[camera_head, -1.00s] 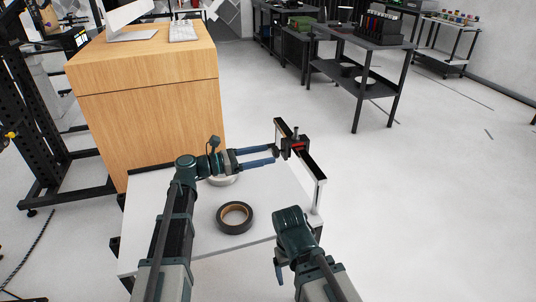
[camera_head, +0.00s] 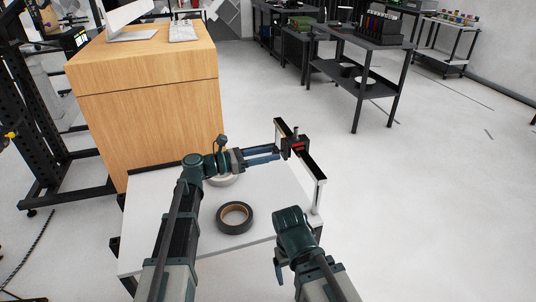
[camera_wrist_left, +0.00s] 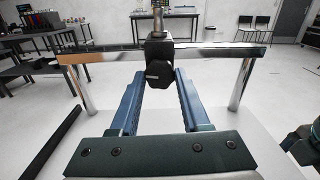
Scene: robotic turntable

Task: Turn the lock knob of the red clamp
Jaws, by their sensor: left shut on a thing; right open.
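The red clamp (camera_head: 297,146), a black body with a red part, sits on a metal rail (camera_head: 312,166) at the table's right edge. Its black, faceted lock knob (camera_wrist_left: 158,76) shows in the left wrist view between my blue fingers. My left gripper (camera_head: 280,151) reaches in from the left and is shut on the knob; it also shows in the left wrist view (camera_wrist_left: 156,88). My right gripper (camera_head: 280,268) is low in the head view, apart from the clamp, open, with its fingers mostly hidden.
A roll of dark tape (camera_head: 235,229) lies on the white table (camera_head: 160,235). A pale round dish (camera_head: 222,181) is partly hidden under my left wrist. A wooden cabinet (camera_head: 150,120) stands close behind the table on the left. The floor to the right is clear.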

